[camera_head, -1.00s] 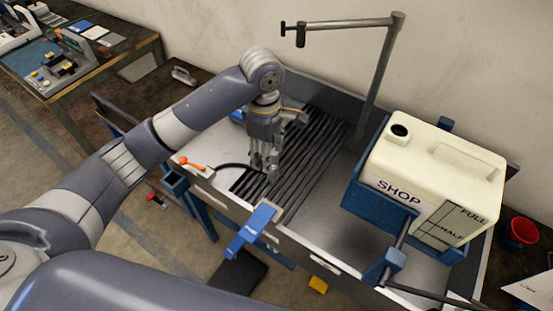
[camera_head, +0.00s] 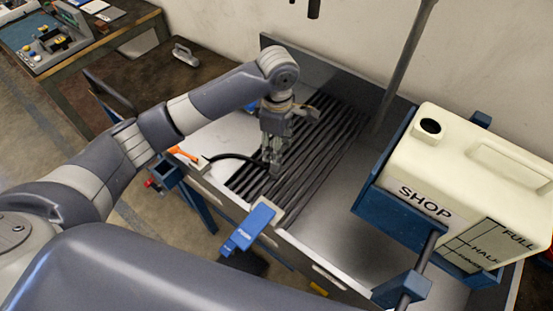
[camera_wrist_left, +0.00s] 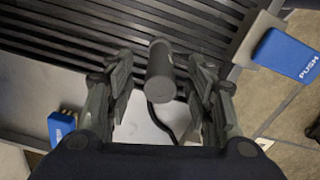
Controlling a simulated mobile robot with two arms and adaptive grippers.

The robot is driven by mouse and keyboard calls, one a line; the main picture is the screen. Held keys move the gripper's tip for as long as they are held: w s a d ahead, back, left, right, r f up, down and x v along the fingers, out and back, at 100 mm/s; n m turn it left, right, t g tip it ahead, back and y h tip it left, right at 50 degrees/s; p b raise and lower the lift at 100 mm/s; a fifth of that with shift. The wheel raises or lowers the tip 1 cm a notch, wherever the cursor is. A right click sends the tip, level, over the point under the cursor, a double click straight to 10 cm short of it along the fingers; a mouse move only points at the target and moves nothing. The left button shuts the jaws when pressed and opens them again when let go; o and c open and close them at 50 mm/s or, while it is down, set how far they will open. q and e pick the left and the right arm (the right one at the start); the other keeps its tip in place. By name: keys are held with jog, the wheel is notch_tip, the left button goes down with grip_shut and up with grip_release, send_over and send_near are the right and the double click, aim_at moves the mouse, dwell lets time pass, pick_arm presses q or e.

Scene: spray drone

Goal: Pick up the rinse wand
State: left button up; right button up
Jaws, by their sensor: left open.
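The rinse wand appears to be the dark grey cylinder (camera_wrist_left: 160,72) in the left wrist view, with a thin black hose below it. It lies between the two fingers of my left gripper (camera_wrist_left: 161,68), with gaps showing on both sides. In the head view my left gripper (camera_head: 272,160) points down over the slatted rack of the sink, and its fingers hide most of the wand. The black hose (camera_head: 235,157) runs from beside the orange lever to the gripper. My left gripper is open. My right gripper is not in view.
The metal sink (camera_head: 325,213) has a slatted rack (camera_head: 318,150) and a blue PUSH paddle (camera_head: 249,228) on its front edge. A cream SHOP jug (camera_head: 470,165) sits in a blue holder at right. A grey post (camera_head: 408,60) rises behind. An orange lever (camera_head: 184,154) is left.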

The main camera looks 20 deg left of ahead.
aim_at(275, 172)
pick_arm(q)
jog(key=shift+s+f, duration=0.1)
jog(key=shift+f, duration=0.65)
jog(key=f+p, duration=0.1)
jog(key=f, duration=0.3)
jog(key=shift+a+f+p, duration=0.2)
jog(key=shift+p, duration=0.1)
jog(key=shift+f, duration=0.55)
grip_shut()
